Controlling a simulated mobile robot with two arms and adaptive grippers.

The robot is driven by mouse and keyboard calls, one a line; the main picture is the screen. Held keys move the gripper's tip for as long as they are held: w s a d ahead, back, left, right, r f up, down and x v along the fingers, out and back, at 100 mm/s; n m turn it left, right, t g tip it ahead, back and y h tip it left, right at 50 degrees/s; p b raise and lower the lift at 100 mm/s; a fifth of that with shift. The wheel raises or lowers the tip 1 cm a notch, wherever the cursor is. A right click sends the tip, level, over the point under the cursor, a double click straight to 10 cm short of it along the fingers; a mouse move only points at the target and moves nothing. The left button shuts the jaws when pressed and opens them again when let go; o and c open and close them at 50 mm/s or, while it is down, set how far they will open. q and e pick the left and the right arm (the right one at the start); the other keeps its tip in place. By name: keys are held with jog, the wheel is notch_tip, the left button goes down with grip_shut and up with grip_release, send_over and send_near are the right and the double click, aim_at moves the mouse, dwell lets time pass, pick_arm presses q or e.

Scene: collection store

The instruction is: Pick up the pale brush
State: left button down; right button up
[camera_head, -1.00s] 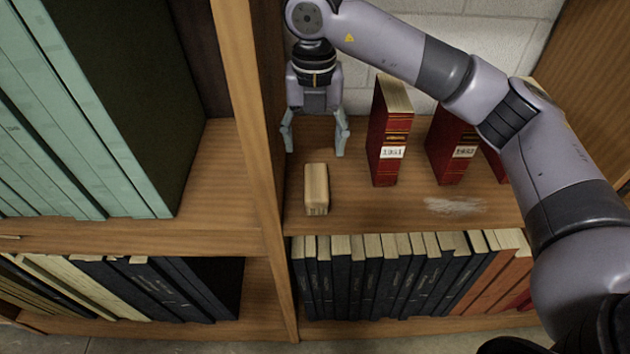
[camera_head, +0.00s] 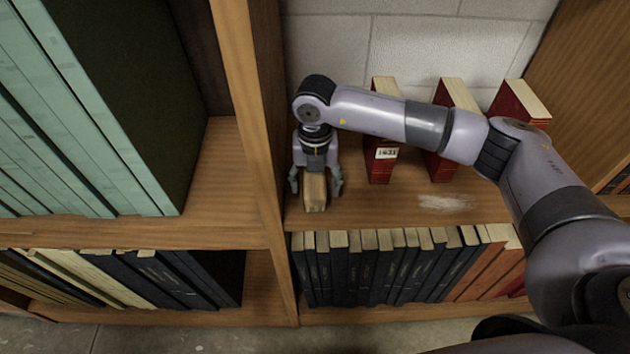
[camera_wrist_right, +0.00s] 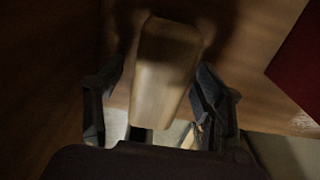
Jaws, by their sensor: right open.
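The pale brush (camera_head: 315,194) looks like a small tan wooden block and lies on the right shelf (camera_head: 375,212), close to the upright divider. My right gripper (camera_head: 315,188) is over it, pointing down, with its two fingers apart on either side of the block. In the right wrist view the brush (camera_wrist_right: 166,70) lies between the open fingers (camera_wrist_right: 160,112), with a gap showing on both sides. The gripper hides the brush's far end in the head view. My left gripper is in neither view.
Red books (camera_head: 383,170) stand behind and right of the brush on the same shelf. The wooden divider (camera_head: 262,150) rises close on the left. A pale dusty patch (camera_head: 447,202) marks the shelf to the right. A row of dark books (camera_head: 385,268) fills the shelf below.

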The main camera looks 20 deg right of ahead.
aim_at(315, 179)
jog(key=c, duration=1.3)
jog(key=shift+r+b, duration=0.3)
jog(key=shift+r, duration=0.3)
jog(key=shift+r+b, duration=2.05)
jog(key=shift+r, duration=7.35)
jog(key=o, duration=0.7)
jog(key=c, duration=0.5)
